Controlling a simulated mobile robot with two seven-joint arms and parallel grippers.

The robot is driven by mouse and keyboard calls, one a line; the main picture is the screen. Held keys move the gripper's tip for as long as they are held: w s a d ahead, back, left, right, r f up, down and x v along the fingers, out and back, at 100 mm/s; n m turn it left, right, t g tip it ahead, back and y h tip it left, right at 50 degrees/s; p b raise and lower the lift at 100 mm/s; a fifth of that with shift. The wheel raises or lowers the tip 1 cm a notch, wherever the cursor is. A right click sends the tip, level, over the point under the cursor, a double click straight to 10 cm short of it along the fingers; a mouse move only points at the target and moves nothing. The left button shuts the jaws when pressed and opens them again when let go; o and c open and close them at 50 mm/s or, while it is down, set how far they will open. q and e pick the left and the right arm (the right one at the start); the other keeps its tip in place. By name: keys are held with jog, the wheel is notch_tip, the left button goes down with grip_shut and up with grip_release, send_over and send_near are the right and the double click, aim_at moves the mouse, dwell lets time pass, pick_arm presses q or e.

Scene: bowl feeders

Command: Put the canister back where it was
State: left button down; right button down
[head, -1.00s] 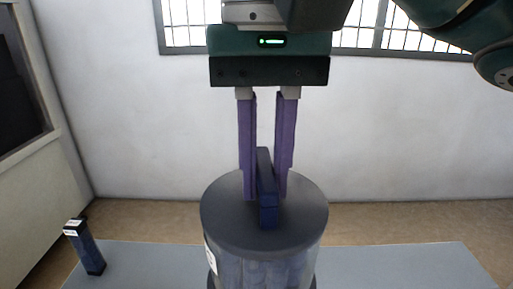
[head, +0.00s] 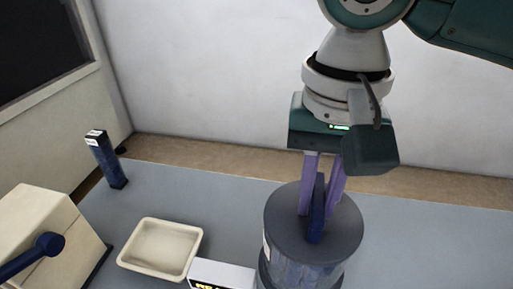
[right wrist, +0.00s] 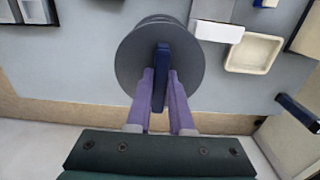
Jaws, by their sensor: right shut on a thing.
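The canister (head: 287,220) has a round dark grey lid, a blue bar handle (head: 316,225) on top and a see-through body. It stands upright in the head view, right of centre, and its lower end is cut off by the picture's edge. My right gripper (head: 322,205) is shut on the handle from above, with one purple finger on each side. In the right wrist view the lid (right wrist: 185,60) lies beyond the fingers, and the handle (right wrist: 161,65) runs between them. What is under the canister is hidden. My left gripper is not in view.
A white box with a lit display (head: 222,270) is close left of the canister. A cream tray (head: 160,248) lies further left, beside a cream machine with a blue lever (head: 45,243). A dark blue block (head: 106,160) stands at the back left. The grey table right of the canister is clear.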

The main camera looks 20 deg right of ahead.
jog(key=shift+f+b, duration=0.6)
jog(key=shift+f, duration=2.3)
jog(key=c, duration=1.3)
grip_release()
jog(key=shift+f, duration=0.2)
jog(key=o, duration=0.5)
